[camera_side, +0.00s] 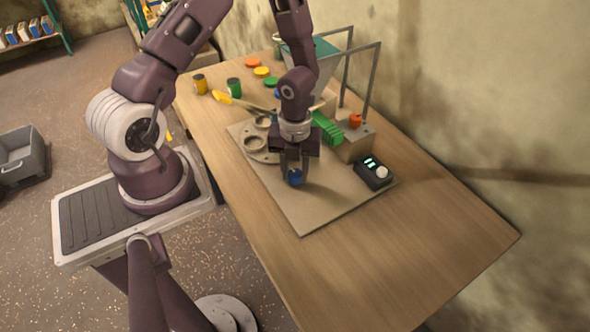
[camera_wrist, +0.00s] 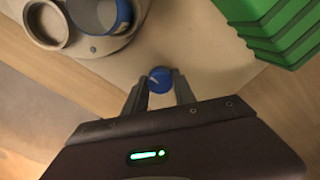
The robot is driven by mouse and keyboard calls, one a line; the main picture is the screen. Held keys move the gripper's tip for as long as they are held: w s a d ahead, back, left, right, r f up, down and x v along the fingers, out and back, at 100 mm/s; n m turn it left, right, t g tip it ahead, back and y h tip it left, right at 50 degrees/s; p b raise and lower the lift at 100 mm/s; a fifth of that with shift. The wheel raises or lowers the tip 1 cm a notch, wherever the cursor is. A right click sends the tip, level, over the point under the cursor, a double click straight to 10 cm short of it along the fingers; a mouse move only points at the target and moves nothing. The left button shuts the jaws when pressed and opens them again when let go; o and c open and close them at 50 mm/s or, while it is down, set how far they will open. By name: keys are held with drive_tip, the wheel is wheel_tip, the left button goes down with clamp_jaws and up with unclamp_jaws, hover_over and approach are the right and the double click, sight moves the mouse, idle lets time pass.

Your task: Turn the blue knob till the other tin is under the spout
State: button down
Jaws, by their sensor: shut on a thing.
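The blue knob (camera_side: 295,177) stands on the beige base board near its front edge. My gripper (camera_side: 294,170) points down and is shut on the knob; the wrist view shows the knob (camera_wrist: 160,80) between the two fingertips. The round turntable (camera_side: 250,155) lies beside the knob and has ring-shaped holders, which also show in the wrist view (camera_wrist: 78,48). A blue tin (camera_wrist: 98,14) sits in one holder at the top of the wrist view. The nearer holder (camera_wrist: 47,24) looks empty. My arm hides the spout and part of the turntable in the side view.
A dark control box (camera_side: 374,173) with a white dial stands to the right. The table's front right is clear.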

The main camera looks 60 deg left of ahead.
drive_tip(key=shift+n, duration=0.4)
drive_tip(key=n, duration=0.3)
drive_tip(key=shift+n, duration=0.4)
drive_tip(key=n, duration=0.4)
drive_tip(key=shift+n, duration=0.3)
drive_tip(key=n, duration=0.4)
drive_tip(key=shift+n, duration=2.2)
drive_tip(key=shift+w, duration=0.1)
drive_tip(key=c, duration=1)
unclamp_jaws()
